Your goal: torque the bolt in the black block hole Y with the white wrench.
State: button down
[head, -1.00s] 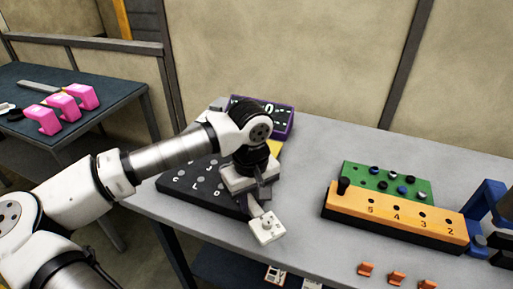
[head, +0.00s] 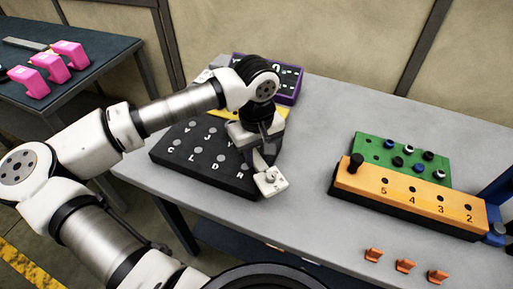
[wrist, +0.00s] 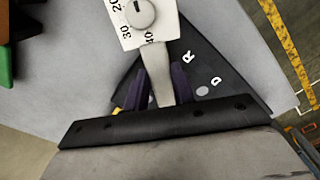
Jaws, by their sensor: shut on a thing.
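The white wrench (head: 271,182) has a square head with a round dial. In the wrist view the dial head (wrist: 140,20) shows numbers such as 20, 30 and 40. My gripper (wrist: 158,92) is shut on its pale handle. In the head view my gripper (head: 258,145) holds the wrench low over the right end of the black block (head: 170,160), its head beyond the block's edge. The block has grey round spots and white letters, including C, L, D, R and J. A letter at its upper left (head: 187,127) looks like Y or V. My gripper hides part of the block.
A purple-edged block (head: 290,85) and a yellow block (head: 215,112) stand behind. At right are a green block (head: 375,145) with pegs and an orange numbered block (head: 410,195). Orange clips (head: 405,266) lie near the front edge. The grey table's middle is clear.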

aim_at(246, 174)
jog(key=shift+f, duration=0.5)
jog(key=shift+b, duration=0.55)
jog(key=shift+f, duration=0.15)
jog(key=shift+f+b, duration=0.65)
jog(key=shift+b, duration=0.45)
jog(key=shift+s+a, duration=0.1)
jog(key=shift+a, duration=0.1)
jog(key=shift+s+a+f+m+b, duration=0.2)
jog(key=shift+s+a+m+b, duration=0.2)
jog(key=shift+a+m+b, duration=0.4)
jog(key=shift+s+a+r+m, duration=0.15)
jog(key=shift+a+m, duration=0.1)
jog(key=shift+m, duration=0.15)
